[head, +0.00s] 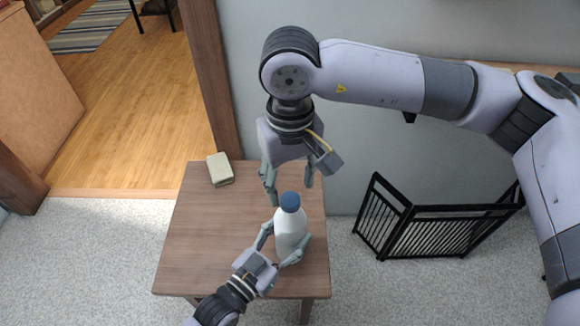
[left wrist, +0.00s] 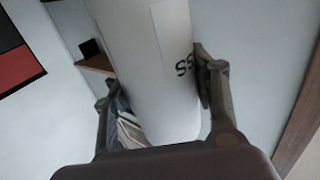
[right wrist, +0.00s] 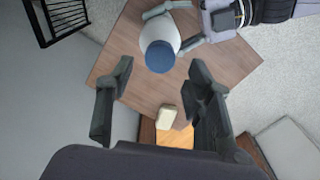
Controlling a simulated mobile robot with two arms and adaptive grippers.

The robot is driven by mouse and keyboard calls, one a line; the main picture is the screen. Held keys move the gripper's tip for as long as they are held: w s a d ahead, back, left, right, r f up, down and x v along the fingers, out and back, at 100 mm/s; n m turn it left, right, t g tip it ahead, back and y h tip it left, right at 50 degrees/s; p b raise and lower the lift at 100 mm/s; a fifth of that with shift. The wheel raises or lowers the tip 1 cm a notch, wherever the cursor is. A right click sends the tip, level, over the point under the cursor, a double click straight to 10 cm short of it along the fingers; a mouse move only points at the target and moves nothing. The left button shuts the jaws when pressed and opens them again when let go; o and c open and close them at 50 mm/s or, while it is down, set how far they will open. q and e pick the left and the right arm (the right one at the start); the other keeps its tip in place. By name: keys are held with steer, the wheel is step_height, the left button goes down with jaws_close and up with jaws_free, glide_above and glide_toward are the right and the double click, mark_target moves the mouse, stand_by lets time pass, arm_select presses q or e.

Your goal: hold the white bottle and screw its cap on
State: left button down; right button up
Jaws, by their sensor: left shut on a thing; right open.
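The white bottle (head: 290,232) is upright over the right part of the wooden table, with a blue cap (head: 290,201) on its top. I cannot tell how tightly the cap sits. My left gripper (head: 279,246) is shut around the bottle's body; the left wrist view shows the white bottle (left wrist: 155,75) between both fingers. My right gripper (head: 289,190) is open and empty, pointing down above and behind the cap. In the right wrist view the blue cap (right wrist: 160,56) lies beyond the open fingertips, apart from them.
A pale box-like object (head: 220,169) lies at the table's back left corner. The wooden table (head: 200,240) is otherwise clear on its left side. A black folding gate (head: 430,225) stands on the floor to the right. A wall is behind the table.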

mark_target(290, 199)
steer(key=shift+f, duration=2.2)
